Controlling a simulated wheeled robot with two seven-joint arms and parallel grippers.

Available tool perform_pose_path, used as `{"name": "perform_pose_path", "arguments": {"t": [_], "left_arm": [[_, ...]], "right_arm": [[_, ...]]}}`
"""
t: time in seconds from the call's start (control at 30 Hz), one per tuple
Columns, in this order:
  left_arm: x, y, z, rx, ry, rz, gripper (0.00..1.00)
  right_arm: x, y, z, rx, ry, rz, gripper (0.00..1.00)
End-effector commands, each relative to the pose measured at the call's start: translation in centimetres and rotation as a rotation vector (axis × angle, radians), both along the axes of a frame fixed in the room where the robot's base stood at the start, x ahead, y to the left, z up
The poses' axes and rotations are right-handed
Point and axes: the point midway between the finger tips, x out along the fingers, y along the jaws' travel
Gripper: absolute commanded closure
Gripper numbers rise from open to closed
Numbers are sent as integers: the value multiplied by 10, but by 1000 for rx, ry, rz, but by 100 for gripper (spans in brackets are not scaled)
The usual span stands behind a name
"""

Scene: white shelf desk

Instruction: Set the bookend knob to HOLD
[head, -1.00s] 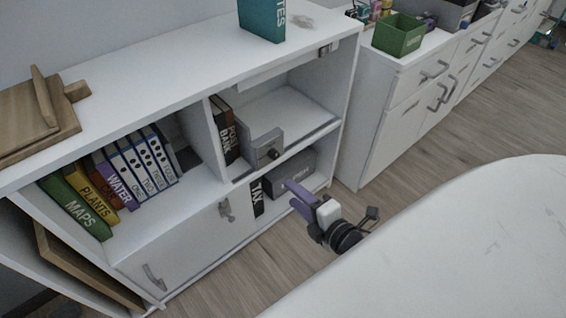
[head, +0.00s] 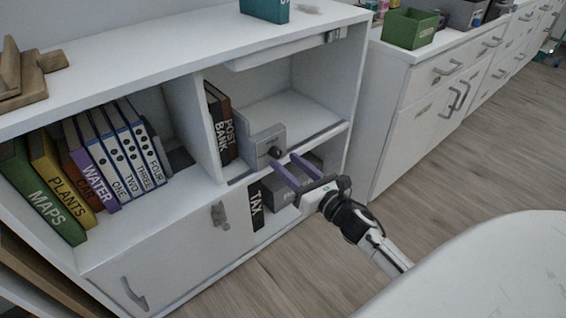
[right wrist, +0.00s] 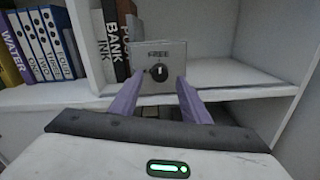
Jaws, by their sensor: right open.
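The grey bookend (head: 262,143) stands on the middle shelf, against the right end of a few upright books. Its dark round knob (head: 276,152) is on the front plate. In the right wrist view the bookend plate (right wrist: 173,54) reads FREE above the knob (right wrist: 158,72), whose light pointer mark looks about upright. My right gripper (head: 285,168) is open and empty, its two purple fingers pointing at the bookend. In the right wrist view the fingers (right wrist: 157,97) lie either side of and below the knob, apart from it. My left gripper is not in view.
Books labelled POST and BANK (head: 221,125) stand left of the bookend. The shelf to its right (head: 300,115) is clear. A grey box (head: 285,190) and a TAX binder (head: 256,205) sit below. A white rounded table (head: 500,265) is at the lower right.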

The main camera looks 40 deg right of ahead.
Motion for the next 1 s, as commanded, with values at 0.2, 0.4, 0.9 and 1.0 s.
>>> {"name": "perform_pose_path", "arguments": {"t": [0.2,0.4,0.9,1.0], "left_arm": [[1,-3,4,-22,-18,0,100],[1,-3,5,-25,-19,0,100],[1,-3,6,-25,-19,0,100],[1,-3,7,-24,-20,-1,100]], "right_arm": [[23,1,-1,1,0,0,58],[26,1,0,1,1,0,58],[26,1,0,4,1,0,99],[26,1,0,17,2,0,99]]}}
